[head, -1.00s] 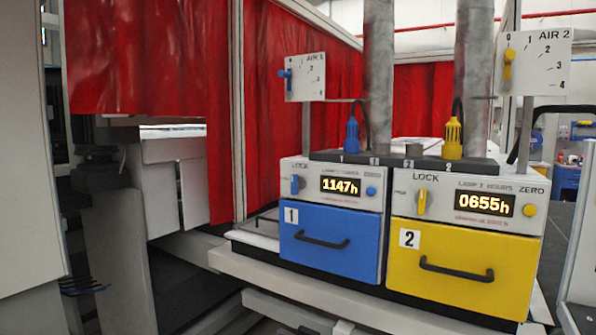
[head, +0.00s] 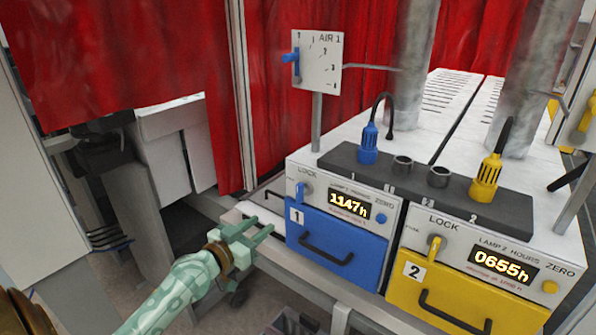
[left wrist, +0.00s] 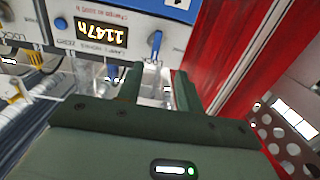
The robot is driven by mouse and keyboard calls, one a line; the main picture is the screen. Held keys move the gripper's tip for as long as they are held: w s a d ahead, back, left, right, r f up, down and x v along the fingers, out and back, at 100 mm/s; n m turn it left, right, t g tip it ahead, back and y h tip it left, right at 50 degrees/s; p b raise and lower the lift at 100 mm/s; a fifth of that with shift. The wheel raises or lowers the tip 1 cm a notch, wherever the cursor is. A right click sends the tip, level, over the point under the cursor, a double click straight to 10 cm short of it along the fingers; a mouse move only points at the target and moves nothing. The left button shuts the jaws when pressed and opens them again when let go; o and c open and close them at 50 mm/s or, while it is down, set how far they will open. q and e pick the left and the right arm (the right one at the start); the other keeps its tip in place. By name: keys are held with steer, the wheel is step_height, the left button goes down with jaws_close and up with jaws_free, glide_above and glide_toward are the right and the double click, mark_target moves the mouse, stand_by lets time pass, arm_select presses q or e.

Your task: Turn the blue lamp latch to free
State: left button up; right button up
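The blue lamp latch (head: 307,191) is a small lever below the word LOCK on the grey panel above the blue drawer marked 1. It stands roughly upright. It also shows upside down in the left wrist view (left wrist: 155,44), just beyond the fingertips. My left gripper (head: 264,229) is in front of and left of the blue drawer (head: 335,245), lower than the latch and apart from it. Its two fingers are spread with nothing between them, as the left wrist view (left wrist: 160,76) shows. My right gripper is not in view.
A yellow unit with its own yellow latch (head: 434,247) stands to the right. A blue AIR 1 lever (head: 290,57) is on a plate above. Red curtains (head: 130,55) hang behind and left. A blue button (head: 381,218) sits right of the 1147h display.

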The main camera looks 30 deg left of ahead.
mark_target(298, 189)
arm_select(q)
steer(key=shift+t, duration=0.3)
steer(key=w+r, duration=0.1)
steer(key=w, duration=0.4)
steer(key=w+d+r, duration=0.1)
steer(key=w, duration=0.5)
steer(key=w+r, duration=0.1)
steer(key=w, duration=0.4)
steer(key=shift+w+d, duration=0.25)
steer(key=shift+w, duration=0.05)
steer(key=c, duration=0.8)
steer(key=shift+f, duration=0.1)
